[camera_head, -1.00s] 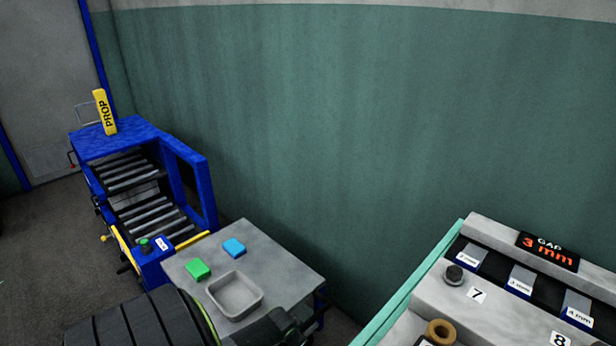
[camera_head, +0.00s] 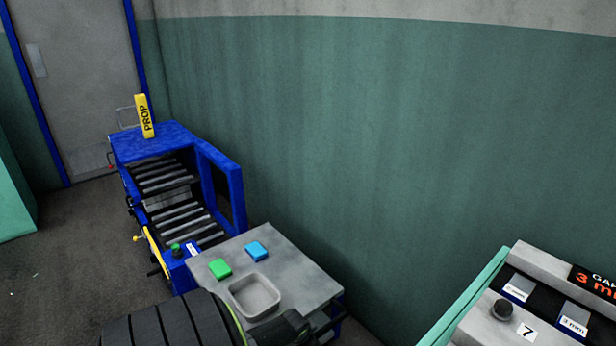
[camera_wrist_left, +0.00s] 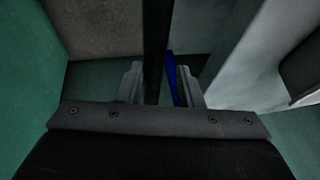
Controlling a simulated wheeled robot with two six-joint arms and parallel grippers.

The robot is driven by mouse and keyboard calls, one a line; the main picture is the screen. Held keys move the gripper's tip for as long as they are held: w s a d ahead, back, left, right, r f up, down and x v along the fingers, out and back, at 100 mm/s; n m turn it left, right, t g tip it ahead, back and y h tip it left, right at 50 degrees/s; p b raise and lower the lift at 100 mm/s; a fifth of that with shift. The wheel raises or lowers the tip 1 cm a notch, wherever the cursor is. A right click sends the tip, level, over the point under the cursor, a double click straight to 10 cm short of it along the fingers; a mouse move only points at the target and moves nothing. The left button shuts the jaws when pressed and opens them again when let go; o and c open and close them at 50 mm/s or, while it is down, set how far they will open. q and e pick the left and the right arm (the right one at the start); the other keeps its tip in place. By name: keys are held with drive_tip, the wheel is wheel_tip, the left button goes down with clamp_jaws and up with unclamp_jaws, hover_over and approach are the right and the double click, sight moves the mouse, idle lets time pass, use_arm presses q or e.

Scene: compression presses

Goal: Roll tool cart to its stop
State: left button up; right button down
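The tool cart (camera_head: 305,277) has a grey top over a blue frame. It stands close in front of the blue roller machine (camera_head: 240,180); whether they touch is unclear. On the cart are a green block (camera_head: 220,268), a blue block (camera_head: 257,251) and an empty grey tray (camera_head: 255,296). My left gripper (camera_head: 318,325) is at the cart's near right edge, mostly dark and partly cut off. In the left wrist view, its two fingers (camera_wrist_left: 159,84) stand on either side of a black bar (camera_wrist_left: 157,35), apparently the cart's handle. My right gripper is out of view.
A yellow PROP sign (camera_head: 145,117) stands on the blue machine. A green wall (camera_head: 380,130) runs behind the cart. A grey console (camera_head: 490,322) with a green side is at the lower right. Open dark floor (camera_head: 80,260) lies at left.

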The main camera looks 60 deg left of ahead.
use_arm(q)
drive_tip(key=shift+o, duration=0.7)
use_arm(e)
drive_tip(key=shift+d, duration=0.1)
use_arm(q)
drive_tip(key=shift+d+r, duration=0.1)
drive_tip(key=shift+r, duration=0.05)
drive_tip(key=p+v, duration=0.6)
drive_tip(key=v, duration=1.1)
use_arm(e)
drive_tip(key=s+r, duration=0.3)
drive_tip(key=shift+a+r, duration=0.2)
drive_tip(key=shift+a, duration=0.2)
use_arm(q)
drive_tip(key=shift+s, duration=0.2)
